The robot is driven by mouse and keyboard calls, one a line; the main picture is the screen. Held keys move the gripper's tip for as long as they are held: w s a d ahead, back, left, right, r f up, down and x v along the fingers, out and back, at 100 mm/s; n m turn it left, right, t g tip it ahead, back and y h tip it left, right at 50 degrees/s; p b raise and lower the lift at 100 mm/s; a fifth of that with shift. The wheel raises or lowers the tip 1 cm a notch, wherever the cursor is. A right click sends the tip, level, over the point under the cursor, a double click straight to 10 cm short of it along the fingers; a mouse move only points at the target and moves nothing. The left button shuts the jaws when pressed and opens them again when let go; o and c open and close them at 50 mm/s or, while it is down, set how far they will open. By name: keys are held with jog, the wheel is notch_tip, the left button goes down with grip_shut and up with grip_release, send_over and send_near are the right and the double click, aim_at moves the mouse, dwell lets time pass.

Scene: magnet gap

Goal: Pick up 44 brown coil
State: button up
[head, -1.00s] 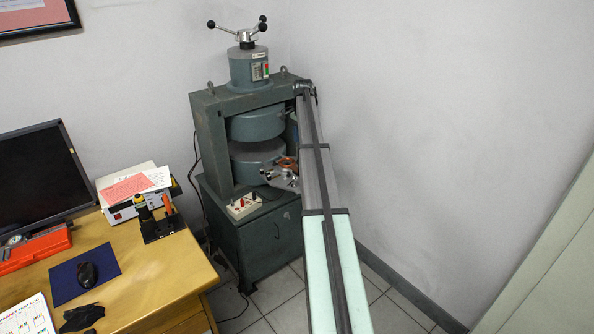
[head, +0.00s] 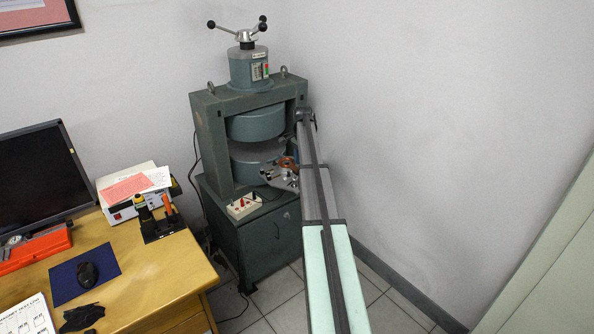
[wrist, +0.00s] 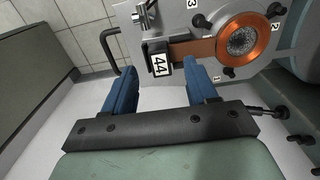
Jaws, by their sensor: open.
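The brown coil (wrist: 262,44) is a copper-brown ring around a grey round core in the wrist view. A flat brown strip runs from it to a dark end block with a white "44" label (wrist: 160,65). My gripper (wrist: 161,70) is open, with its blue fingers left and right of the labelled block. The block is between the fingertips or just beyond them; I see no clear contact. In the head view the coil (head: 289,161) is a small brown patch at the magnet, partly behind my arm, and my gripper is hidden there.
The grey plate (wrist: 178,18) carrying the coil has numbered marks and black knobs. The magnet frame (head: 211,145) stands left of my arm, on a cabinet (head: 270,235). A wall is to the right. A desk (head: 165,275) stands at the left.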

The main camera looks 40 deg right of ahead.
notch_tip(320, 180, down, 4)
jog(key=shift+r, duration=0.25)
grip_shut()
dwell(0.4)
